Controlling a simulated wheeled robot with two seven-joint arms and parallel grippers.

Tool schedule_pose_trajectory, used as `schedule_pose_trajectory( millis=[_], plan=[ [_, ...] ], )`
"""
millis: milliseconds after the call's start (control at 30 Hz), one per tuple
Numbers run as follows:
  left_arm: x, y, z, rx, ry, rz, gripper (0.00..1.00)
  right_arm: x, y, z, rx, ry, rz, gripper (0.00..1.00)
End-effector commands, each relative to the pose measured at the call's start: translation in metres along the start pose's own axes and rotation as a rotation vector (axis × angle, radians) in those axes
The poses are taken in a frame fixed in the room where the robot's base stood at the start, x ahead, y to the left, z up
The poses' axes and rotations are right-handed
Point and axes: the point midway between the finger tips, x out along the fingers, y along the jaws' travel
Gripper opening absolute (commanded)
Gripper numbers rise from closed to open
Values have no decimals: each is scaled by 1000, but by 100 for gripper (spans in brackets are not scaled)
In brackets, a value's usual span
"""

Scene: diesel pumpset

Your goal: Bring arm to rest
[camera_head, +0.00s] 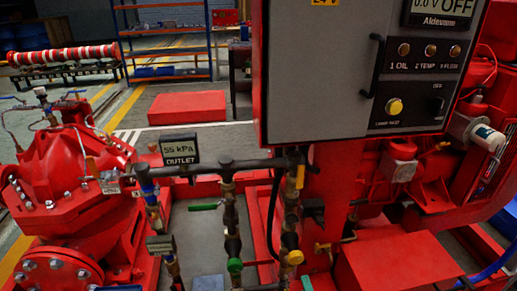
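Neither of my arms nor grippers can be made out in the head view. The control panel (325,75) fills the upper middle and right, with a small screen reading 0.0 V OFF (440,13) and a yellow-lit button (394,106). The red pump (72,185) stands at the left. An outlet gauge (180,149) reading 55 kPa sits above the dark pipework (230,165) in the middle.
A green-handled valve (204,207) and a yellow valve knob (294,257) are on the pipes. The red engine (415,175) is at the right. Behind are a red block (188,107), a shelf rack (165,76) and a striped red-white pipe (62,54). Open floor lies between them.

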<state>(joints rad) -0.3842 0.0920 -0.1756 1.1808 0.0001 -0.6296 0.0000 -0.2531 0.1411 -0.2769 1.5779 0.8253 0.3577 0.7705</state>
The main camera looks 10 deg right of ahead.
Motion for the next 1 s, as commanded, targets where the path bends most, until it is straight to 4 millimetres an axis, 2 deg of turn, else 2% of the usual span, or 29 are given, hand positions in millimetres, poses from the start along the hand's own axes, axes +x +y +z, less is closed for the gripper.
schedule_pose_trajectory(
  millis=[67,133,167,233,300,400,500,600,800,867,1000],
  plan=[
    [0,0,1,-1,-1,0,0,-5,-16,-6,-67,35,-47,63],
    [0,0,0,0,-1,0,0,-14,-44,-14,-186,100,-125,63],
    [0,0,0,0,-1,0,0,-21,-59,-19,-253,139,-167,63],
    [0,0,0,0,0,0,0,-42,-102,-28,-431,251,-285,63],
    [0,0,0,0,0,0,0,-70,-147,-35,-616,383,-408,63],
    [0,0,0,0,0,0,0,-117,-203,-35,-844,576,-566,63],
    [0,0,0,0,1,0,0,-162,-244,-30,-1018,755,-692,63],
    [0,0,0,0,1,0,0,-206,-274,-20,-1152,920,-799,63],
    [0,0,0,0,1,0,0,-287,-312,4,-1352,1241,-971,63],
    [-16,0,-10,2,13,-1,0,-293,-297,5,-1347,1237,-968,63],
    [-29,0,-31,5,27,-2,0,-315,-287,8,-1341,1247,-975,63]
  ],
)
